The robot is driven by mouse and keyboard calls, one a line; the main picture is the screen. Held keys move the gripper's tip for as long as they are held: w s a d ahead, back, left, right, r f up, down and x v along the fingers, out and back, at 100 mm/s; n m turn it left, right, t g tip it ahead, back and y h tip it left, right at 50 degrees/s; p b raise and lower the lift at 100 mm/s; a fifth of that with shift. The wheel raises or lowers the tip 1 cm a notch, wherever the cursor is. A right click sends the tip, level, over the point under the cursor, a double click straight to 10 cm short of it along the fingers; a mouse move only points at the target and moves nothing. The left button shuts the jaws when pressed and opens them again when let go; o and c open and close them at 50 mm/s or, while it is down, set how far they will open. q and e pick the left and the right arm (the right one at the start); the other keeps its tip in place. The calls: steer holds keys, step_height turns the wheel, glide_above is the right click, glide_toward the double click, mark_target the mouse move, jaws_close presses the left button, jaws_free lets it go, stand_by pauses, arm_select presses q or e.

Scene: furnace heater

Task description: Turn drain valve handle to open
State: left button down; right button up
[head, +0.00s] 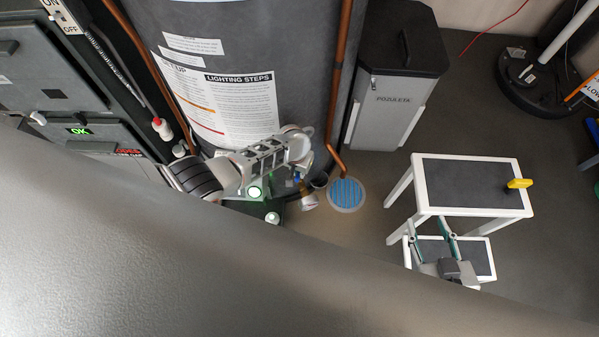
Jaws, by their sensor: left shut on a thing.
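My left gripper (296,181) is low in front of the tank, at the drain valve (310,200) near the tank's base. It is shut on the valve handle; my own wrist hides most of the fingers and the handle, so I cannot tell the handle's angle. My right gripper (430,232) has its two green-padded fingers spread apart and empty, in front of the white step stool.
A round blue floor drain (346,193) lies right of the valve, below a copper pipe (337,100). The step stool (470,160) with a yellow-handled thing (519,183) stands right. A grey softener cabinet (392,90) stands behind. Open floor lies between drain and stool.

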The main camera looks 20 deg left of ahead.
arm_select(q)
steer(key=shift+s+f, duration=0.1)
steer(key=shift+d+n, duration=0.1)
steer(key=shift+n, duration=1.1)
steer(key=shift+n+y, duration=0.4)
steer(key=shift+n, duration=0.7)
steer(key=shift+n, duration=0.6)
steer(key=n, duration=0.3)
steer(key=shift+g, duration=0.3)
steer(key=c, duration=2)
jaws_free()
steer(key=shift+y, duration=0.3)
